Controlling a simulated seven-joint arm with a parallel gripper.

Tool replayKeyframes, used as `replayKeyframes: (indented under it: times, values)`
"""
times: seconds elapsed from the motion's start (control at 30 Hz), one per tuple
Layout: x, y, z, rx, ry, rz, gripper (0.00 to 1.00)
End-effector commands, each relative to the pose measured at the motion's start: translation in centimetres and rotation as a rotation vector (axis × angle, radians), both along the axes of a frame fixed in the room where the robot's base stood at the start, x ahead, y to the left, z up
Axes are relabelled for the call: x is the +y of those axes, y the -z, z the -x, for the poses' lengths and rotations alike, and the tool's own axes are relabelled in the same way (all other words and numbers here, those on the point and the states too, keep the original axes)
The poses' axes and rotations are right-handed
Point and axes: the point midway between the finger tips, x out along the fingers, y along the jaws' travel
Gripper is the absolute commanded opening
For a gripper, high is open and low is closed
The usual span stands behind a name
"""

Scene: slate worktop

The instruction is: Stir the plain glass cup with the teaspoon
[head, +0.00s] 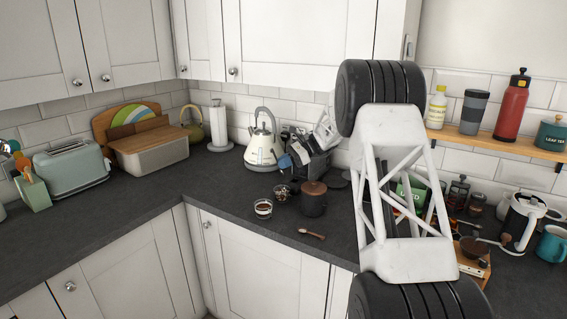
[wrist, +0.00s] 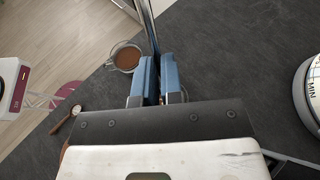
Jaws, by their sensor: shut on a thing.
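My gripper (wrist: 159,78) is shut on a thin shiny metal strip, the teaspoon (wrist: 150,30), which runs out of the top of the wrist view. Its bowl is not seen. In the head view the gripper's blue fingers (head: 285,161) are small, above the worktop near the kettle. The plain glass cup (wrist: 127,57), holding brown liquid, stands left of the fingers in the wrist view. It shows in the head view (head: 263,208) near the worktop's front edge. The spoon appears apart from it.
A second small glass (head: 282,192) and a dark lidded canister (head: 313,203) stand close behind the cup. A wooden scoop (head: 311,234) lies in front. The cream kettle (head: 263,150) stands behind. The worktop left of the cup is clear.

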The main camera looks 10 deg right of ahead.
Motion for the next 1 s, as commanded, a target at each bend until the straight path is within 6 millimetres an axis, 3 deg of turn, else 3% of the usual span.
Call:
replayKeyframes:
  times: [1.0]
  values:
    - [1.6,5.0,0.4,0.000,0.000,0.000,0.00]
